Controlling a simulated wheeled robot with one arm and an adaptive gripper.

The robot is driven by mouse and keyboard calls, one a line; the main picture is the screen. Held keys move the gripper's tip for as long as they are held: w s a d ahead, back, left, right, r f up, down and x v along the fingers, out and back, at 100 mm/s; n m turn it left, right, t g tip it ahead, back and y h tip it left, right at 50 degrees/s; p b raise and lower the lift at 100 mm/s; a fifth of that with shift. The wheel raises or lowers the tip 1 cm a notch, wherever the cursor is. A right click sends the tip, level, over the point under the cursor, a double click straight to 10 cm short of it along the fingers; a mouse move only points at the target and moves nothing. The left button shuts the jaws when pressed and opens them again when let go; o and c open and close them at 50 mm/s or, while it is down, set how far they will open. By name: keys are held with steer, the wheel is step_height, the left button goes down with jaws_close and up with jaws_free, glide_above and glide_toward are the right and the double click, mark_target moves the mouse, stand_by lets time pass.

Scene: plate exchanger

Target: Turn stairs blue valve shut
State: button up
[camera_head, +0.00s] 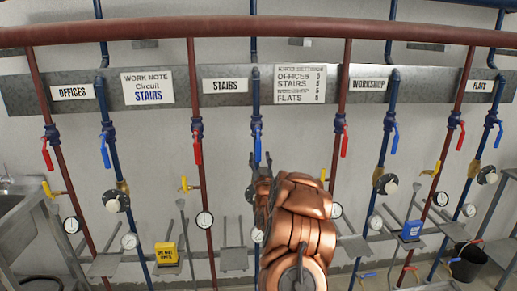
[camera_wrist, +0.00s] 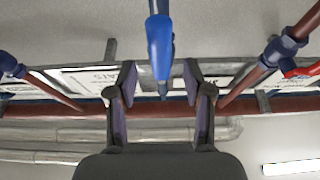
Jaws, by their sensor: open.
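The stairs blue valve (camera_head: 257,126) sits on the blue pipe to the right of the STAIRS sign (camera_head: 225,86). Its blue lever (camera_head: 257,146) hangs down, in line with the pipe. In the wrist view the lever (camera_wrist: 159,45) comes in from the top centre, its tip between my two fingertips in the picture, with a gap on each side. My gripper (camera_wrist: 161,75) is open and empty. In the head view my gripper (camera_head: 261,163) is just below the lever, and my copper-coloured arm hides the pipe beneath it.
A red pipe with a red lever (camera_head: 197,150) stands to the left and another red lever (camera_head: 344,144) to the right. Blue levers of the offices (camera_head: 104,152) and workshop (camera_head: 395,138) circuits are farther off. Gauges and a yellow sign (camera_head: 166,253) are lower down.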

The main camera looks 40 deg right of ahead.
mark_target(259, 151)
steer(key=p+x, duration=0.1)
steer(key=x, duration=0.2)
steer(key=shift+a+r, duration=0.1)
steer(key=shift+x, duration=0.9)
jaws_close()
